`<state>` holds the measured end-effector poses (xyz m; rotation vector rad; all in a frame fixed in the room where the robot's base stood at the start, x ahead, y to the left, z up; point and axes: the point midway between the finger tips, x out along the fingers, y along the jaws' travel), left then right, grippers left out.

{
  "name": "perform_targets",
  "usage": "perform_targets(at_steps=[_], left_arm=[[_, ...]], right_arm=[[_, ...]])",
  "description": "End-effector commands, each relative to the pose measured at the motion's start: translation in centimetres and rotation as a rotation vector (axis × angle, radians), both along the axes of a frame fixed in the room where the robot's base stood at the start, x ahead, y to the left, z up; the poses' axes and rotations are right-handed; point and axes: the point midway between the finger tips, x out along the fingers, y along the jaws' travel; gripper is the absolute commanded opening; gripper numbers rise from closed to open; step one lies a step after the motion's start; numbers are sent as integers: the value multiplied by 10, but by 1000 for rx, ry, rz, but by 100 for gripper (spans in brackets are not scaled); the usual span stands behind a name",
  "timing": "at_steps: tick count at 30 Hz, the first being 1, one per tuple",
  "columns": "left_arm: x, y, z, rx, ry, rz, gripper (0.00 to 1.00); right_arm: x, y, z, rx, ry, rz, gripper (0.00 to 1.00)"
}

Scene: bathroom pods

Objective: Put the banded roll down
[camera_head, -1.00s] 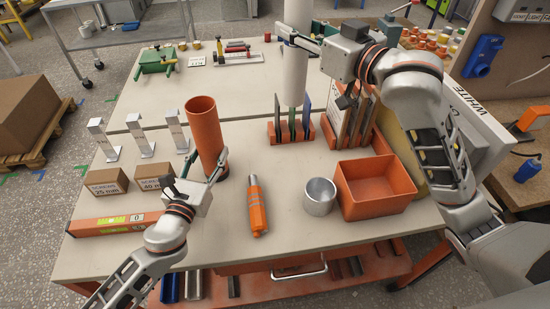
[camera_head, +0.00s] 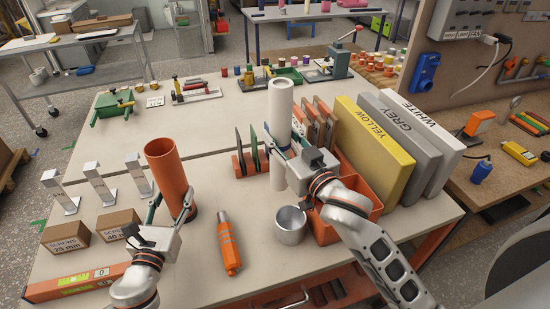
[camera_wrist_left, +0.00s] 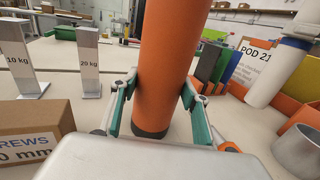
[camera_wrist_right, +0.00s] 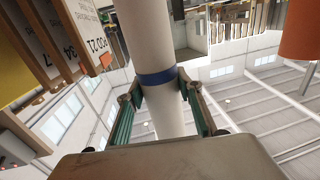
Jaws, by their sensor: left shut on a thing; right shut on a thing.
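The banded roll is a tall white tube (camera_head: 281,115) with a blue band, which shows in the right wrist view (camera_wrist_right: 155,78). My right gripper (camera_head: 289,155) is shut on it around the band and holds it upright in front of the slotted rack. Whether its lower end touches the table I cannot tell. My left gripper (camera_head: 171,212) is shut on an orange tube (camera_head: 168,175) that stands upright on the table. In the left wrist view its fingers (camera_wrist_left: 160,108) press both sides of this tube (camera_wrist_left: 168,60), just above its dark base.
An orange bin (camera_head: 328,232) and a metal cup (camera_head: 291,226) stand close to the roll. Yellow, grey and white binders (camera_head: 374,150) are to the right. An orange cylindrical tool (camera_head: 229,245) lies between the grippers. The far tabletop (camera_head: 215,135) has clear room.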

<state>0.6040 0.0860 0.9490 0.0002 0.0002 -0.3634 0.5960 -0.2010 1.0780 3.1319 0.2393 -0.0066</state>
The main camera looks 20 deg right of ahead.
Motion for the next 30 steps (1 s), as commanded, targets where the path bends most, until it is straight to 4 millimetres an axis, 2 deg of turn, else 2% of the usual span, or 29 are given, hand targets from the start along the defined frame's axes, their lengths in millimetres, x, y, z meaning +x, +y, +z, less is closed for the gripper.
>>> perform_targets(at_steps=[12,25,26,27,30], left_arm=[[0,0,0,0,-1,0,20],[0,0,1,0,-1,0,20],[0,0,1,0,-1,0,20],[0,0,1,0,-1,0,20],[0,0,1,0,-1,0,20]], right_arm=[[0,0,-44,1,-1,0,11],[0,0,-49,1,-2,1,11],[0,0,-49,1,-1,1,43],[0,0,-49,0,-1,1,52],[0,0,-49,0,-1,1,52]])
